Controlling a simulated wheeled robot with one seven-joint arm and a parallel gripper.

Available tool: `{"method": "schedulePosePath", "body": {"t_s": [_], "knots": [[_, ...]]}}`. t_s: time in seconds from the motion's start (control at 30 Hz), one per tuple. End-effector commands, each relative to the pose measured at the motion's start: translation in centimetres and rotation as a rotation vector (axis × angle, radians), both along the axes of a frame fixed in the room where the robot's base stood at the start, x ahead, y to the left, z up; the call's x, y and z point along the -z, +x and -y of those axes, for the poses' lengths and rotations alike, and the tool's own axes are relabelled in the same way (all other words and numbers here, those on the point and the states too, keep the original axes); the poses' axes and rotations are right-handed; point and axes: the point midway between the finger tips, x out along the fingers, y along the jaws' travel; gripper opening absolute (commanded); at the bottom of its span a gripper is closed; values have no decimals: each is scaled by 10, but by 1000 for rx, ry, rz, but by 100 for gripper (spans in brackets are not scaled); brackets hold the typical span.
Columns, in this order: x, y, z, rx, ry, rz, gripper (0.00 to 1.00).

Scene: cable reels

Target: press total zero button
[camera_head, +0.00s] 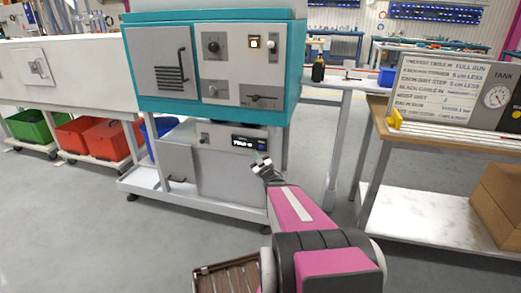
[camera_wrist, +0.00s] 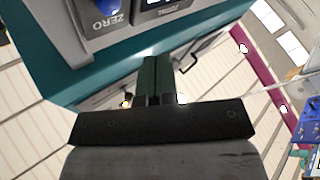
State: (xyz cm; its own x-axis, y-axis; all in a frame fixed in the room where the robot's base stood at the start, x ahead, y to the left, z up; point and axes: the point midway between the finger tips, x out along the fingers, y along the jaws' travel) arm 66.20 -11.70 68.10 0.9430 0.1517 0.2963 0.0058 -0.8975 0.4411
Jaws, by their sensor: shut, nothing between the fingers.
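In the wrist view, a grey panel at the top, seen upside down, bears a blue button (camera_wrist: 107,5) by the label ZERO. A dark display (camera_wrist: 160,8) sits beside it, cut by the frame's top edge. My gripper (camera_wrist: 157,62) shows dark green fingers pressed together, with nothing between them. The fingertips are below and to the right of the button in that view, apart from it. In the head view, my gripper (camera_head: 262,163) is in front of the grey lower box, just below its lit display (camera_head: 248,143). The blue button cannot be made out there.
A teal cabinet (camera_head: 275,93) with knobs, a handle and a lit switch stands above the grey box. A wooden bench (camera_head: 378,125) with a gauge board (camera_head: 450,90) is at right. Red bins (camera_head: 88,135) and a green bin (camera_head: 30,126) are at left. Grey floor is free in front.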

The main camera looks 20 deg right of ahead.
Motion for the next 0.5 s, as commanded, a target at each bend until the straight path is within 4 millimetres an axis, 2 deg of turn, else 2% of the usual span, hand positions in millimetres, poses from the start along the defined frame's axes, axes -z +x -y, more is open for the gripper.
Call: {"method": "schedulePosePath", "body": {"t_s": [0.2,0.5], "knots": [[1,25,16,0,0,0,0],[0,37,25,0,-1,-1,0]]}}
